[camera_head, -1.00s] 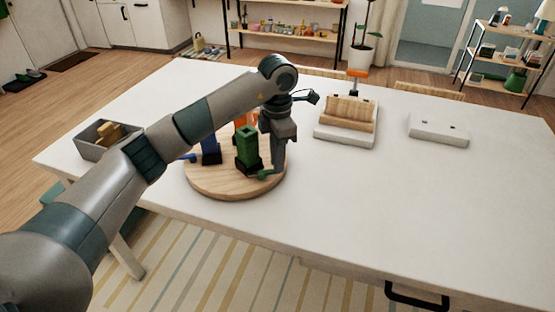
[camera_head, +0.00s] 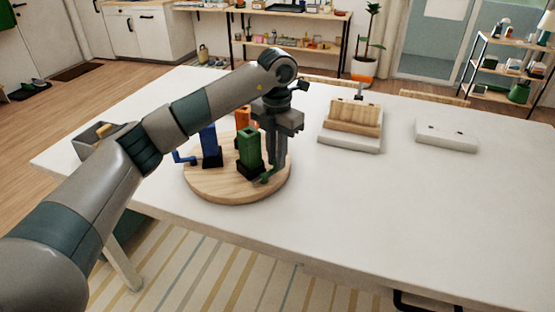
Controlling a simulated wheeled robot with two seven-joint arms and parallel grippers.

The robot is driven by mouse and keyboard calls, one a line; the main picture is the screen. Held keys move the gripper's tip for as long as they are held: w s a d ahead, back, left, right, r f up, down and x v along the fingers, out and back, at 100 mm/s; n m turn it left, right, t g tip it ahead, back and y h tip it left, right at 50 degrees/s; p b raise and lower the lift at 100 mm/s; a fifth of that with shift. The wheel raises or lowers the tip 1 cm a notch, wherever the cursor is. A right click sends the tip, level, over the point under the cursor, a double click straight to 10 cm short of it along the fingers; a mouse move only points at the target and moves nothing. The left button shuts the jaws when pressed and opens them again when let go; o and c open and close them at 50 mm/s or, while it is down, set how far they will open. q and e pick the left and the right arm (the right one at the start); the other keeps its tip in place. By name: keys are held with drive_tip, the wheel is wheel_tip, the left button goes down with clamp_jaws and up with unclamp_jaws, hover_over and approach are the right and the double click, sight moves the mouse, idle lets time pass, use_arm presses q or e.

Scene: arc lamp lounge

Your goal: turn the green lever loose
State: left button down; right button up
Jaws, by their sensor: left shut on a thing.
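A green clamp block (camera_head: 249,146) stands upright on a round wooden board (camera_head: 225,192) on the white table. Its green lever (camera_head: 266,178) sticks out low at the block's front right. My left gripper (camera_head: 272,172) points down just right of the block, shut on the lever, its fingers partly covering it. A blue block (camera_head: 210,147) with a blue lever (camera_head: 184,158) stands to the left. An orange block (camera_head: 243,117) stands behind, partly hidden by my left arm. My right gripper is out of view.
A grey bin (camera_head: 91,137) with wooden pieces sits at the table's left, partly behind my arm. A wooden rack on a white base (camera_head: 350,142) and a flat white box (camera_head: 446,136) stand to the right. The table's front right is clear.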

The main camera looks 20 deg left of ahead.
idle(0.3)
use_arm(q)
drive_tip(key=c, duration=1.7)
unclamp_jaws()
